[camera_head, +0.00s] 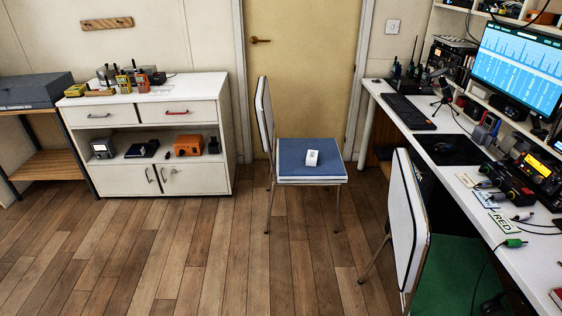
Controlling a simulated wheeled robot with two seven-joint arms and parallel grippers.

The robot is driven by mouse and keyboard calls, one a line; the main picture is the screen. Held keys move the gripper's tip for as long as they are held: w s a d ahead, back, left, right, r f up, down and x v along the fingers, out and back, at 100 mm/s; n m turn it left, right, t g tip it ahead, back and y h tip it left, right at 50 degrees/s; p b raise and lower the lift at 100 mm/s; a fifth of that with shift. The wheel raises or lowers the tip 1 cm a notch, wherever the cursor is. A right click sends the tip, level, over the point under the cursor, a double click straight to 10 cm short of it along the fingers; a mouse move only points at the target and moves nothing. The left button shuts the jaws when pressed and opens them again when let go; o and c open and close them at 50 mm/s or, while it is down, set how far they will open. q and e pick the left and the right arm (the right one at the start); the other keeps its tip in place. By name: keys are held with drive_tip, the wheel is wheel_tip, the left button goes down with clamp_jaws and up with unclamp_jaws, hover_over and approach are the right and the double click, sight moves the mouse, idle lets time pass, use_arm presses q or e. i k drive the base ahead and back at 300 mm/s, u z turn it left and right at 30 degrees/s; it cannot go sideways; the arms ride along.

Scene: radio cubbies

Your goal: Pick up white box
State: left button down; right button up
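A small white box (312,158) lies on the blue seat of a chair (290,171) near the middle of the view. It rests on the seat, with its top and front side visible and nothing covering it. The chair's white backrest (265,115) stands on the left side of the seat, left of the box. Neither of my grippers shows in the head view.
A white cabinet (190,186) with radios stands at the left. A desk (462,172) with a monitor (521,68) runs along the right. A green-seated chair (455,275) stands at front right. Wooden floor (190,260) is clear at front left. A door (300,60) is behind.

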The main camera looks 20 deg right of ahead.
sight(311, 156)
drive_tip(key=z, duration=0.85)
drive_tip(key=i, duration=2.9)
drive_tip(key=u, duration=0.55)
